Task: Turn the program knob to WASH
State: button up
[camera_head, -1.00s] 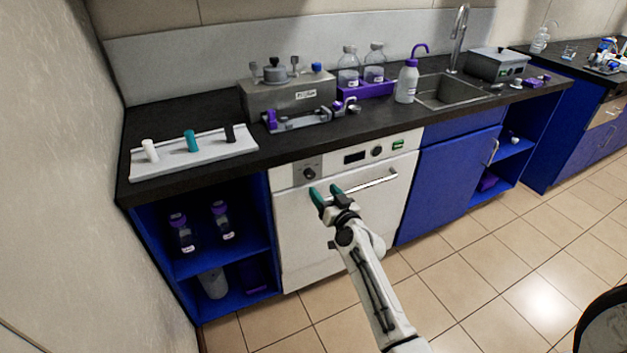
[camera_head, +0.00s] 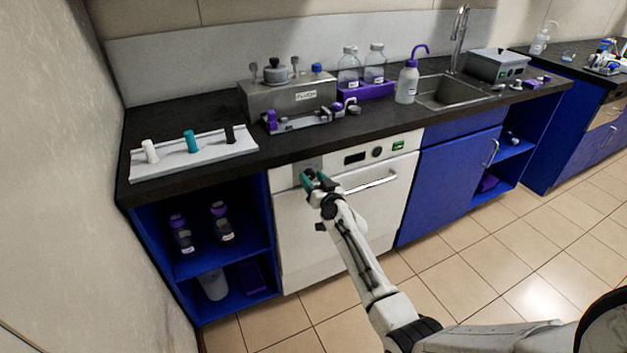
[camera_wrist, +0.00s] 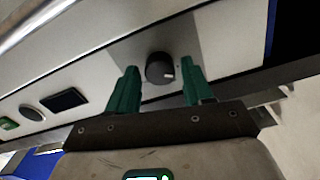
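The program knob is a round black dial (camera_wrist: 160,68) with a light pointer mark, on a grey patch of the white washer's front panel. In the wrist view it sits between the two green fingertips of my gripper (camera_wrist: 156,88). The fingers are spread, with visible gaps on both sides of the knob. In the head view my gripper (camera_head: 313,178) covers the knob at the upper left of the washer (camera_head: 310,235). I cannot read any WASH label.
A bar handle (camera_head: 371,184) crosses the washer door just right of my gripper. A display (camera_head: 355,157), a second dial (camera_head: 377,152) and a green switch (camera_head: 398,146) sit along the panel. The dark countertop (camera_head: 215,178) overhangs above.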

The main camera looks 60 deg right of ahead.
jog(key=c, duration=0.8)
jog(key=shift+m, duration=0.4)
jog(key=m+b, duration=0.1)
jog(key=m, duration=1.5)
jog(key=shift+m, duration=0.3)
jog(key=m+p, duration=0.2)
jog(key=m, duration=0.4)
jog(key=shift+f+m, duration=0.1)
jog(key=shift+m, duration=0.2)
